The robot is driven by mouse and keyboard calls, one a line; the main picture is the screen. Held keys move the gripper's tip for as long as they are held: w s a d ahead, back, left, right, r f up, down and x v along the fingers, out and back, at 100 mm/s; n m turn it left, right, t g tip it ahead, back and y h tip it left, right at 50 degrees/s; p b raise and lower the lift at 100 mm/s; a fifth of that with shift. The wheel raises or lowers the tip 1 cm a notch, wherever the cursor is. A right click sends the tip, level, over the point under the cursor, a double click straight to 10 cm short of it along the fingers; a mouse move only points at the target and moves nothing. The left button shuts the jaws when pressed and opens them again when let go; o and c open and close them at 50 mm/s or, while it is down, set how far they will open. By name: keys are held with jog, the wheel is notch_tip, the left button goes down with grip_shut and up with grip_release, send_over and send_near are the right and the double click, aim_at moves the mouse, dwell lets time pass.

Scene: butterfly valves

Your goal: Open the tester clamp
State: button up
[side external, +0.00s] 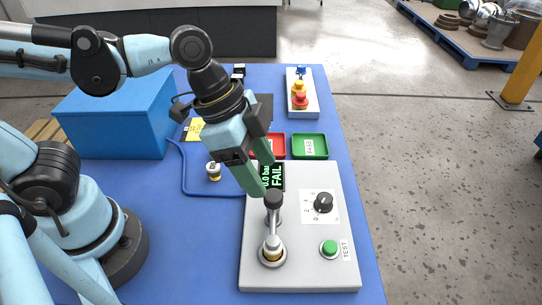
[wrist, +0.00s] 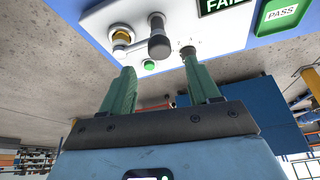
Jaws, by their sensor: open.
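The tester (side external: 305,265) is a light grey panel on the blue table. Its clamp has a metal lever (side external: 272,226) rising from a brass and steel base (side external: 272,253), with a black knob (side external: 273,199) at the end. My gripper (side external: 267,190) is open, its green fingers pointing down at the knob. In the wrist view the knob (wrist: 159,46) lies between the directions of my two fingertips (wrist: 158,62), just beyond them. No grip on it shows. The brass base (wrist: 121,37) is left of the knob there. The fingers partly cover the display in the side view.
The display (side external: 275,175) reads FAIL. A black dial (side external: 323,203) and green TEST button (side external: 329,247) are on the panel. Red (side external: 277,146) and green PASS (side external: 310,147) trays, a blue box (side external: 113,120), a small white-and-brass part (side external: 213,171) and a button box (side external: 301,103) stand behind.

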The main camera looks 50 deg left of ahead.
aim_at(273, 195)
jog(key=shift+x, duration=2.75)
jog(key=shift+c, duration=0.4)
grip_shut()
